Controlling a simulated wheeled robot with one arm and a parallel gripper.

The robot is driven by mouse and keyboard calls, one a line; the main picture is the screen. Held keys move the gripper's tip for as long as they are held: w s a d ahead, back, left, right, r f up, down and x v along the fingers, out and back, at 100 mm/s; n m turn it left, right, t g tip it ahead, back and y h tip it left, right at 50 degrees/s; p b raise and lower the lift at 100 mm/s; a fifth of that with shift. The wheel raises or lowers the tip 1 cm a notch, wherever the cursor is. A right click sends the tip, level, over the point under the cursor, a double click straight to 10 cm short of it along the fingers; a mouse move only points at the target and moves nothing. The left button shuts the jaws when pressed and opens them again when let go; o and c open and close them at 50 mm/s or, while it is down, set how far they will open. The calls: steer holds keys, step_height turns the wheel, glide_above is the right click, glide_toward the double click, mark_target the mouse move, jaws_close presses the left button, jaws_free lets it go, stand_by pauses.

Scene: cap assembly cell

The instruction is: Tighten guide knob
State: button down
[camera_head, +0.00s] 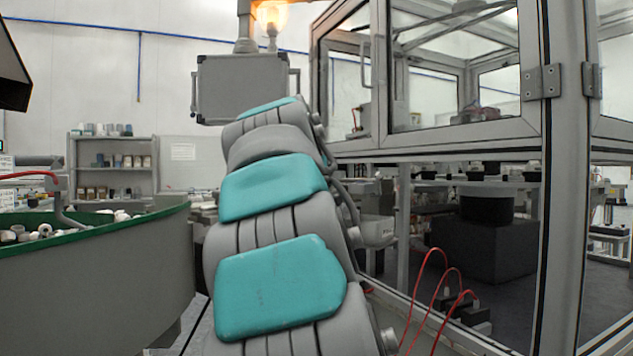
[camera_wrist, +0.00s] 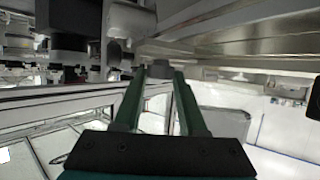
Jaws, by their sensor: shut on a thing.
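In the wrist view, my gripper (camera_wrist: 158,80) has two long dark green fingers. They are closed on a small grey knob (camera_wrist: 155,67) at their tips. The knob sits just below the edge of a pale metal rail (camera_wrist: 215,50) in the picture; I cannot tell its thread or how tight it is. The head view shows my arm reaching away, but my gripper and the knob are hidden there.
A feeder bowl with a green rim (camera_head: 95,231) holding white parts stands at left. A framed glass enclosure (camera_head: 545,110) stands at right. Red cables (camera_head: 437,290) loop below it. A grey box (camera_head: 243,88) and lit lamp (camera_head: 272,18) are behind my arm.

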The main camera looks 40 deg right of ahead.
steer(key=shift+w+m+g+h, duration=0.2)
steer(key=shift+m+g+h, duration=0.6)
steer(key=shift+m+g, duration=0.4)
steer(key=shift+a+m+g+h, duration=0.1)
steer(key=shift+m+g+h, duration=0.3)
steer(key=shift+m+g, duration=0.45)
steer(key=shift+c, duration=2.3)
jaws_free()
steer(key=shift+n+t+y, duration=0.3)
steer(key=shift+n+t, duration=0.05)
steer(key=shift+n, duration=0.1)
